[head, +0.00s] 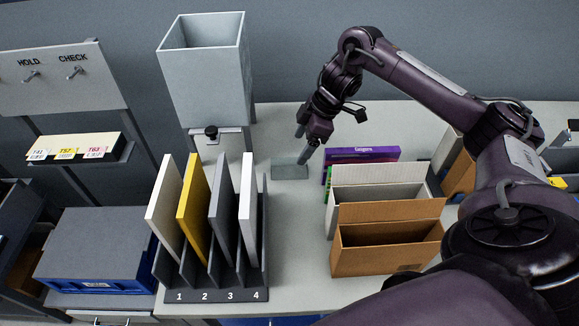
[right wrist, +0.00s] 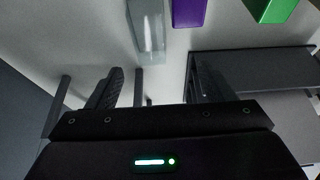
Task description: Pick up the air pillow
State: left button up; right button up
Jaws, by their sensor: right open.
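The air pillow (head: 289,170) is a small, clear, pale-grey block-like thing lying on the light table in the head view, left of the purple box. It also shows as a glassy translucent shape at the top of the right wrist view (right wrist: 146,30). My right gripper (head: 303,146) is open and empty, pointing down just above and slightly right of the air pillow in the head view. In the right wrist view its two fingers (right wrist: 155,88) are spread, and the air pillow lies beyond them, apart from both. My left gripper is not in view.
A purple box (head: 362,154), a white open carton (head: 375,195) and a brown open carton (head: 388,240) stand close right of the air pillow. Left are a numbered rack (head: 256,270) of upright panels and a tall grey bin (head: 203,85). The table front of the air pillow is clear.

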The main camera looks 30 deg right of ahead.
aim_at(291, 163)
jog(key=shift+w+f, duration=0.15)
jog(key=shift+f, duration=0.4)
jog(key=shift+w+d+f+b, duration=0.1)
jog(key=shift+w+f+b, duration=0.1)
jog(key=shift+f+b, duration=0.15)
jog(key=shift+x, duration=0.9)
jog(key=x, duration=0.1)
jog(key=p+x, duration=0.1)
jog(key=x, duration=0.3)
jog(key=shift+w+d+f+p, duration=0.1)
jog(key=shift+w+d+p, duration=0.25)
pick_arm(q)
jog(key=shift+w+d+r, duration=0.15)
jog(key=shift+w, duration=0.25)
pick_arm(e)
jog(key=shift+f, duration=0.15)
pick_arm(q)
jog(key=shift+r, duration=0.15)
pick_arm(e)
jog(key=shift+f, duration=0.2)
jog(key=shift+c, duration=0.3)
jog(key=c, duration=1)
